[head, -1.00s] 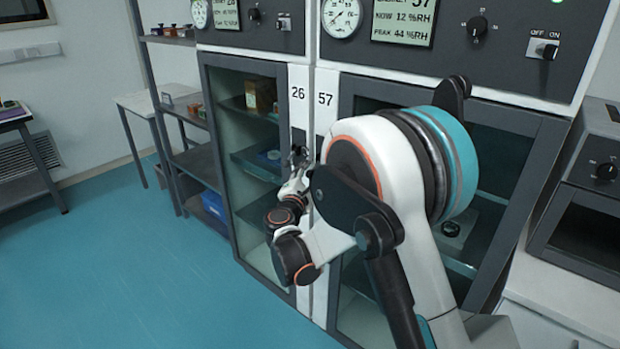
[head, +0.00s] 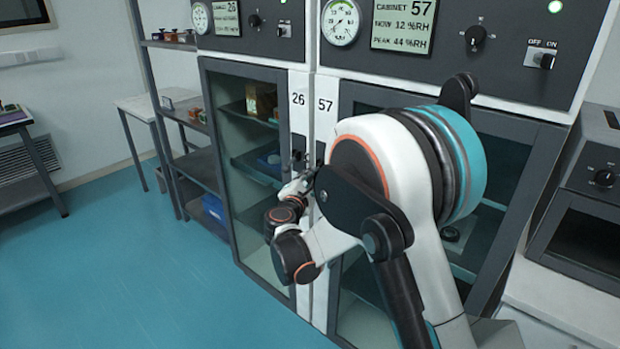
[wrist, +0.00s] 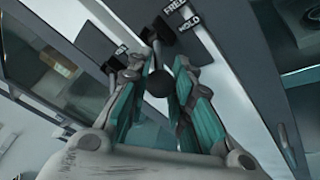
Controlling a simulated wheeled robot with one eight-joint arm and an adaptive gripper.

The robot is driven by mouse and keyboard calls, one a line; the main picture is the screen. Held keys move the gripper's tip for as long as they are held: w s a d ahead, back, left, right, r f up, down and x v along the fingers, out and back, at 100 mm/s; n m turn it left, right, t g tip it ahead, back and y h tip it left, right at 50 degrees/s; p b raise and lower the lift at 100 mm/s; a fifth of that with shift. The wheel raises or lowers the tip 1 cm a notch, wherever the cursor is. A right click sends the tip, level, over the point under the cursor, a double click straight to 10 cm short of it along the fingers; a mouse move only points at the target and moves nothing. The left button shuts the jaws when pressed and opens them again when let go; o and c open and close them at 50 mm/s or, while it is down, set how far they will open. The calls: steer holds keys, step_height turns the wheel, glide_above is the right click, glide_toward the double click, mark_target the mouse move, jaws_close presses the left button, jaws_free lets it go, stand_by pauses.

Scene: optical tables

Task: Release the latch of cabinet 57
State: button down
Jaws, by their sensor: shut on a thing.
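Cabinet 57 (head: 325,135) is the right one of two tall glass-fronted cabinets, with its number on a white strip beside its dark door frame. In the wrist view, a dark latch lever (wrist: 156,42) ends in a round black knob (wrist: 157,83). A plate marked FREE and HOLD (wrist: 182,16) is beside it. My gripper (wrist: 160,90) has its teal-padded fingers around the knob and is shut on it. In the head view my gripper (head: 303,168) is small at the white strips, and my arm hides part of the latch area. I cannot tell the lever's exact setting.
Cabinet 26 (head: 298,120) stands directly left, its own latch (wrist: 115,63) close to my fingers in the wrist view. An open shelf rack (head: 190,160) is farther left. An oven-like unit (head: 590,215) stands at the right. The blue floor (head: 120,260) at left is clear.

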steer(key=r+g+p, duration=0.1)
steer(key=p, duration=0.1)
steer(key=r+m+g+y+p, duration=0.1)
steer(key=p, duration=0.1)
steer(key=shift+s+a+r+g, duration=0.1)
steer(key=shift+s+r+g, duration=0.1)
steer(key=shift+g, duration=0.1)
steer(key=r+g+y+p, duration=0.1)
steer(key=g+p, duration=0.1)
steer(key=p, duration=0.1)
steer(key=shift+m, duration=0.4)
steer(key=g+p, duration=0.1)
steer(key=r+g+y+p, duration=0.1)
steer(key=p, duration=0.1)
steer(key=shift+w+r+m+g+y, duration=0.15)
steer(key=shift+m+g+y, duration=0.15)
steer(key=shift+m+g, duration=0.1)
steer(key=shift+w+d+r+m+g+y+p, duration=0.1)
steer(key=shift+d+r+m+g+y+p, duration=0.15)
steer(key=shift+g+y+p, duration=0.4)
steer(key=shift+a+g, duration=0.1)
steer(key=shift+g, duration=0.15)
steer(key=c, duration=1.4)
jaws_free()
steer(key=shift+r, duration=0.1)
